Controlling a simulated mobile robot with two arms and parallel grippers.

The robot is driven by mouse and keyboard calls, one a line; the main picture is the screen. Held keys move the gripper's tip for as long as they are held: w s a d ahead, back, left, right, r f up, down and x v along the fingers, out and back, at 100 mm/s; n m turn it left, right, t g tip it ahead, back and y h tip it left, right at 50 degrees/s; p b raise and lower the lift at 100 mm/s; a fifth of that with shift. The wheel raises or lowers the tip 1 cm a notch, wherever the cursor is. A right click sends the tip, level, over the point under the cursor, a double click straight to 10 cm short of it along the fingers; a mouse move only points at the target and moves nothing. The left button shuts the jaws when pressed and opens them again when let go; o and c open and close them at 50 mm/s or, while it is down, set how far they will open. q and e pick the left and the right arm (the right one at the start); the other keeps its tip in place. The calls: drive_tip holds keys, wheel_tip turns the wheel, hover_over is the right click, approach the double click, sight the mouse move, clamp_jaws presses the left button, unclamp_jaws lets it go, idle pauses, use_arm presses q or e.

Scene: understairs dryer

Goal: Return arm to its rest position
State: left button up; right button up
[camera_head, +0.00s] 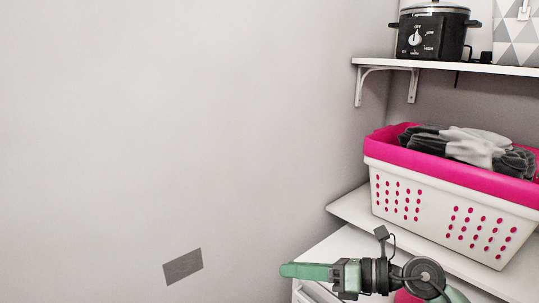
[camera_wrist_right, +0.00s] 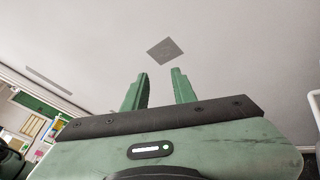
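My right gripper (camera_head: 286,270) is at the bottom of the head view, with its green fingers pointing left, in front of the shelves and the wall. In the right wrist view the two green fingers of this gripper (camera_wrist_right: 160,73) stand apart with nothing between them, so it is open and empty. The wrist and part of the right arm show behind the fingers in the head view. My left gripper is in neither view.
A white and pink laundry basket (camera_head: 447,210) holding grey and white cloth stands on a shelf at right. Above it, a shelf (camera_head: 440,67) carries a black slow cooker (camera_head: 432,36) and a patterned box (camera_head: 516,40). The pale wall (camera_head: 180,120) has a grey plate (camera_head: 183,266).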

drive_tip(key=d+r+m+t+h, duration=0.2)
drive_tip(key=d+r+m+t, duration=0.1)
drive_tip(key=m+t, duration=0.55)
drive_tip(key=d+r+m+t+h, duration=0.1)
drive_tip(key=d+r+m+t, duration=0.2)
drive_tip(key=m+t, duration=0.55)
drive_tip(key=s+d+f+m+g+h, duration=0.2)
drive_tip(key=d+f+m+g+h, duration=0.2)
drive_tip(key=d+f+m+h, duration=0.4)
drive_tip(key=s+d+f+m+g+h, duration=0.35)
drive_tip(key=f+m+h, duration=0.25)
drive_tip(key=f+m, duration=0.5)
drive_tip(key=s+a+f+m+g+y, duration=0.1)
drive_tip(key=s+f+m+g, duration=0.2)
drive_tip(key=s+f+g, duration=0.6)
drive_tip(key=s+a+f+m+g+y, duration=0.1)
drive_tip(key=s+a+f+m+g, duration=0.15)
drive_tip(key=s+f, duration=0.75)
drive_tip(key=s+f+g, duration=0.1)
drive_tip(key=s+f, duration=0.2)
drive_tip(key=f, duration=0.9)
drive_tip(key=s+f, duration=0.3)
drive_tip(key=f, duration=0.8)
drive_tip(key=s+d+f, duration=0.2)
drive_tip(key=s+f, duration=0.5)
drive_tip(key=s, duration=0.1)
drive_tip(key=s+d+f+g, duration=0.1)
drive_tip(key=s+f, duration=0.6)
drive_tip(key=s, duration=0.1)
drive_tip(key=shift+d+f+n, duration=0.35)
